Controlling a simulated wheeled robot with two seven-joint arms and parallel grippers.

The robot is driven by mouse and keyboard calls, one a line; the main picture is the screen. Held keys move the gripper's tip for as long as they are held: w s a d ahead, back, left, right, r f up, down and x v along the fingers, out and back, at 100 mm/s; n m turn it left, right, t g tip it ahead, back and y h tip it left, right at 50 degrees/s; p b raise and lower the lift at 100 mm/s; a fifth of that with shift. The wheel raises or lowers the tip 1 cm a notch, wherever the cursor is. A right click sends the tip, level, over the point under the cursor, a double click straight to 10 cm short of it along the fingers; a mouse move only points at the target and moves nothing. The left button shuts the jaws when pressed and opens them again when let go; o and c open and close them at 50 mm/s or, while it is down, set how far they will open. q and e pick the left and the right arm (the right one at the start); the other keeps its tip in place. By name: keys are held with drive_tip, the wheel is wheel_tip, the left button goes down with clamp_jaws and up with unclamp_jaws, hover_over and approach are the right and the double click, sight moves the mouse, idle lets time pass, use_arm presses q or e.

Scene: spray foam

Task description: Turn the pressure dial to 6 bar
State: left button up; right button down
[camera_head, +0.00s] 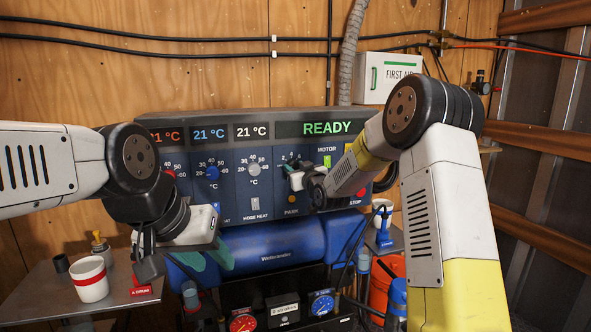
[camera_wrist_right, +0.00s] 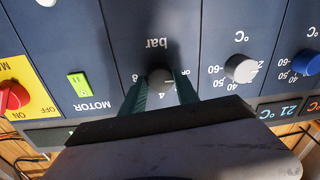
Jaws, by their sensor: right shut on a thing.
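In the head view my right gripper (camera_head: 293,172) is at the panel and mostly hides the dial. Parts of the scale, an 8 and a 4, show around the knob, but I cannot read its setting. My left gripper (camera_head: 207,260) is open and empty in front of the blue cylinder, low on the left.
Temperature knobs, one blue (camera_head: 212,172) and one grey (camera_head: 254,169), sit left of the pressure dial. A green motor switch (camera_wrist_right: 78,84) and a red knob (camera_wrist_right: 12,97) lie on its other side. A white mug (camera_head: 91,287) stands on the left shelf.

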drive_tip(key=m, duration=0.4)
drive_tip(key=shift+f, duration=0.1)
drive_tip(key=m, duration=0.3)
drive_tip(key=shift+m, duration=0.4)
drive_tip(key=m, duration=0.4)
drive_tip(key=shift+f+m+t, duration=0.1)
drive_tip(key=shift+m+t, duration=0.2)
drive_tip(key=shift+t, duration=0.1)
drive_tip(key=m, duration=0.4)
drive_tip(key=shift+h, duration=0.3)
drive_tip(key=m, duration=0.5)
drive_tip(key=shift+m, duration=0.4)
drive_tip(key=m, duration=0.4)
drive_tip(key=shift+a+m+h, duration=0.1)
drive_tip(key=shift+m+h, duration=0.3)
